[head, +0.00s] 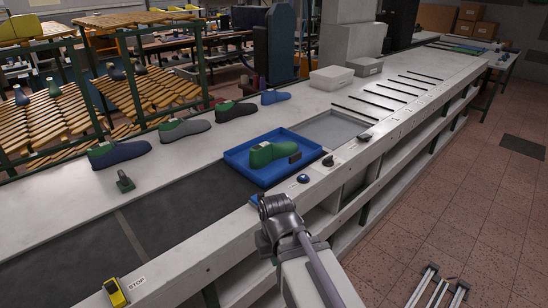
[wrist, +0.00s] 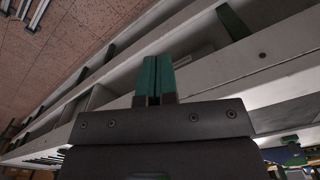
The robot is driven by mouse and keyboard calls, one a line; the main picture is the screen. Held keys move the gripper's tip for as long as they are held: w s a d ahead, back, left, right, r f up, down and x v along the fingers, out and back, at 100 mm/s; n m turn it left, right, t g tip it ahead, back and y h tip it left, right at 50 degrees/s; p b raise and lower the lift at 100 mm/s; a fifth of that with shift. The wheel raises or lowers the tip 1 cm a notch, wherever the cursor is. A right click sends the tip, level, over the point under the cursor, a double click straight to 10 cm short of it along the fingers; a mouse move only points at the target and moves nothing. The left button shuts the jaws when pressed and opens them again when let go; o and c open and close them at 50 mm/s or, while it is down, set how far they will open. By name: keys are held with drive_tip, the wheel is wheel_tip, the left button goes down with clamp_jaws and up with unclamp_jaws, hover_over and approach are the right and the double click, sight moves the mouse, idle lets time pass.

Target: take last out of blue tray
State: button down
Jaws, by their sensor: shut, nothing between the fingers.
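A green last (head: 268,154) lies on its side or sole in the blue tray (head: 240,160), which sits on the bench in the head view. A small dark block (head: 295,157) is at the last's right end. In the wrist view my gripper (wrist: 154,64) has its two green fingers together, with nothing between them. In the head view my arm's end is in front of the bench edge, nearer than the tray and apart from it; the fingers cannot be made out there. Blue and green shapes at the wrist view's lower right are too small to identify surely.
A dark belt (head: 170,205) lies left of the tray. Grey boxes (head: 332,78) stand behind. Knobs and a yellow stop box (head: 115,292) line the near edge.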

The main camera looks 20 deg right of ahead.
drive_tip(key=c, duration=1.9)
unclamp_jaws()
drive_tip(key=o, duration=1.7)
